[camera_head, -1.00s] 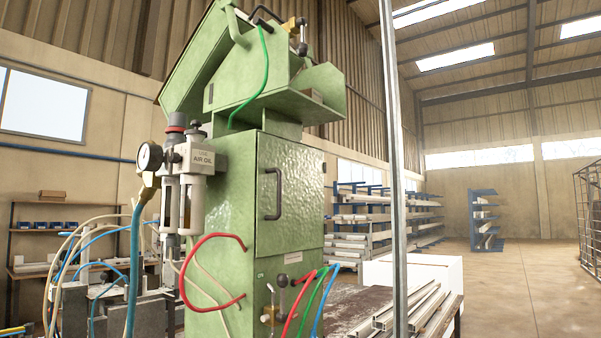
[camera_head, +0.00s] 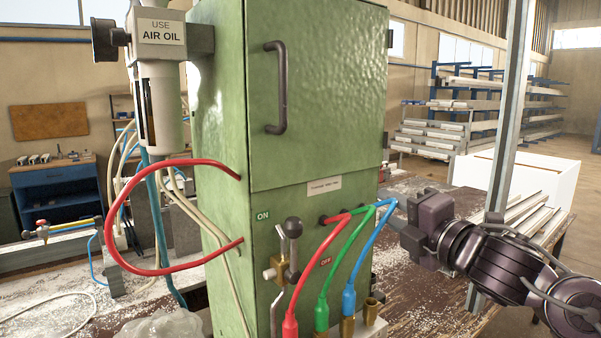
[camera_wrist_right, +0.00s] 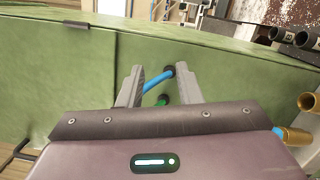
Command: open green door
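The green door (camera_head: 325,100) is the upper front panel of a green machine cabinet, and it looks shut. Its dark bar handle (camera_head: 278,88) stands upright near the door's left edge. My right gripper (camera_head: 397,212) is at the cabinet's right side, below and right of the door, apart from the handle. In the right wrist view its fingers (camera_wrist_right: 158,82) are spread, with a blue hose (camera_wrist_right: 158,80) and a green fitting showing between them, apparently beyond. The door (camera_wrist_right: 60,75) fills the left of that view; a dark bar, probably the handle (camera_wrist_right: 15,153), shows at lower left. My left gripper is not seen.
Red, green and blue hoses (camera_head: 335,245) arc out below the door to brass fittings. A lever valve (camera_head: 290,250) stands beside them. A red hose loop (camera_head: 125,225) and an air-oil unit (camera_head: 160,85) are on the left. A metal post (camera_head: 508,110) rises at right.

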